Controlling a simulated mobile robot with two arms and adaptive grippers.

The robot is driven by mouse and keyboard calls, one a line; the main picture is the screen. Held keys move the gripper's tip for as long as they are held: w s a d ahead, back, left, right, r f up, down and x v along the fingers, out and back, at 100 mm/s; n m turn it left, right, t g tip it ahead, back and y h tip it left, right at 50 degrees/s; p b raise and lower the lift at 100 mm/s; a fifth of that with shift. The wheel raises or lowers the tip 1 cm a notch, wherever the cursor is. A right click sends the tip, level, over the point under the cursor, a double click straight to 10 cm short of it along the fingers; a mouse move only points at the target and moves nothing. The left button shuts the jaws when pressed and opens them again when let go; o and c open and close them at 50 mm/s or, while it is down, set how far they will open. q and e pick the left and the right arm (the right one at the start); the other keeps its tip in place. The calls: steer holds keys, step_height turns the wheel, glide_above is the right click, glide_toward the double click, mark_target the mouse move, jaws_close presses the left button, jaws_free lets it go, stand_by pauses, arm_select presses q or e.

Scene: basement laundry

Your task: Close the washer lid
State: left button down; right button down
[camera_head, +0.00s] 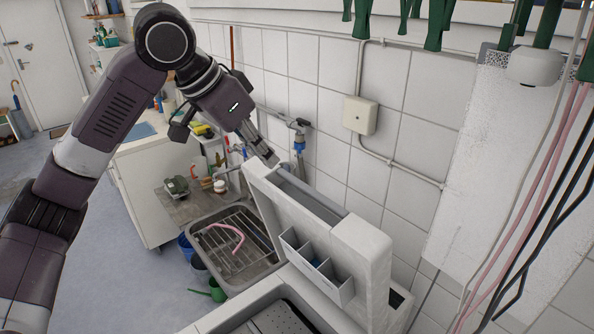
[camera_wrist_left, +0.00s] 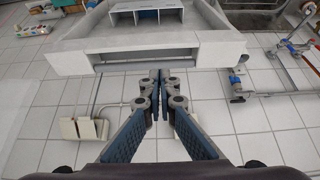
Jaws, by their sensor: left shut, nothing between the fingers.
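The white washer lid (camera_head: 374,262) stands raised above the washer body (camera_head: 232,312) at the bottom of the head view. Its inner side faces me and carries a grey compartment tray (camera_head: 310,262). In the left wrist view the lid (camera_wrist_left: 72,62) crosses the top. My left gripper (camera_head: 274,160) is at the lid's far upper corner, on the wall side, with its fingers shut and empty. In the left wrist view its fingertips (camera_wrist_left: 160,76) are just short of the lid's edge; I cannot tell whether they touch. My right gripper is not in view.
A sink with a wire rack and pink hose (camera_head: 225,240) stands beyond the washer. A tap and pipes (camera_head: 295,125) run along the tiled wall behind the lid. A junction box (camera_head: 360,115) is on that wall. Cables hang at the right. The floor at left is open.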

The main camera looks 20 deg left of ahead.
mark_target(284, 193)
arm_select(q)
steer(key=p+x, duration=0.3)
steer(key=x, duration=0.5)
steer(key=shift+f, duration=0.55)
steer(key=shift+s+a, duration=0.1)
steer(key=shift+s, duration=0.05)
steer(key=shift+f, duration=0.1)
